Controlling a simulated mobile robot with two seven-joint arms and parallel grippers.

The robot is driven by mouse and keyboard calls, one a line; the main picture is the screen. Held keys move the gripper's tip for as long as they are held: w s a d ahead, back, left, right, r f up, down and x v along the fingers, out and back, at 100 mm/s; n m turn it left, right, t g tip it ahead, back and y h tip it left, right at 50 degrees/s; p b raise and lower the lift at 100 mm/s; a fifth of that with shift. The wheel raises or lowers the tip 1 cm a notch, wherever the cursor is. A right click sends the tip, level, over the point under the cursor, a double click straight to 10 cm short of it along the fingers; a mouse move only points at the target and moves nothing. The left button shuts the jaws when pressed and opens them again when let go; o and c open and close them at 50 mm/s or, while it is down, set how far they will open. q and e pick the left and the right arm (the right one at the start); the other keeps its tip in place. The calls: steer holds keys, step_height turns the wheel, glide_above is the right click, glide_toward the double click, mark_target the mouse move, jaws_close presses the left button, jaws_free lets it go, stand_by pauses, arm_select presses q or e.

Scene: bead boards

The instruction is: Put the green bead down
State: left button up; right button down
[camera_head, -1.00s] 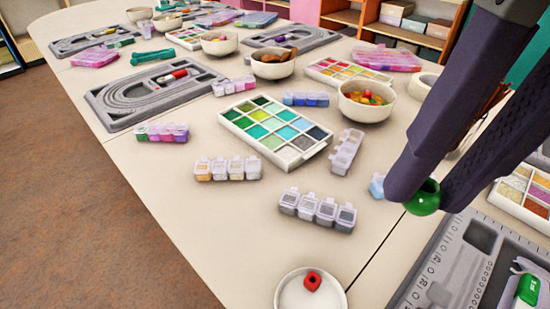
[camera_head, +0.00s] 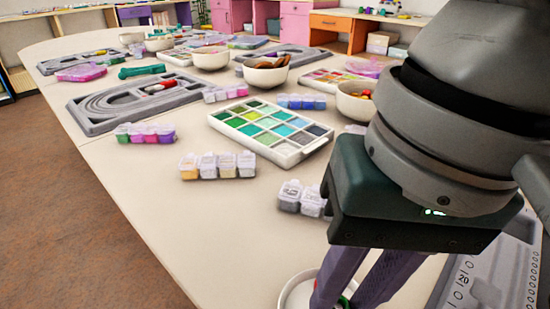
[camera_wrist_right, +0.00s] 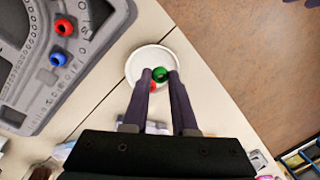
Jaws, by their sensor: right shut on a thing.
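My right gripper (camera_wrist_right: 160,73) is shut on the round green bead (camera_wrist_right: 160,74), which sits between its fingertips. In the right wrist view the bead shows over the round white dish (camera_wrist_right: 148,56); I cannot tell whether it touches the dish. A red bead (camera_wrist_right: 152,87) shows beside it, partly hidden by a finger. In the head view my right gripper (camera_head: 348,302) reaches down at the bottom edge, over the dish (camera_head: 290,293). Only a sliver of the green bead (camera_head: 345,300) shows there. My left gripper is not in view.
A grey bead board (camera_wrist_right: 100,12) with a red bead (camera_wrist_right: 64,27) and a blue bead (camera_wrist_right: 58,60) lies near the dish. A tray of coloured compartments (camera_head: 314,147) and several small lidded boxes (camera_head: 217,166) stand farther back. The table left of the dish is clear.

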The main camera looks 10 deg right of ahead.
step_height(320, 180, down, 6)
steer(key=shift+r+b, duration=0.2)
steer(key=shift+b, duration=1)
steer(key=shift+f, duration=0.1)
steer(key=shift+f, duration=0.2)
steer(key=c, duration=0.7)
jaws_free()
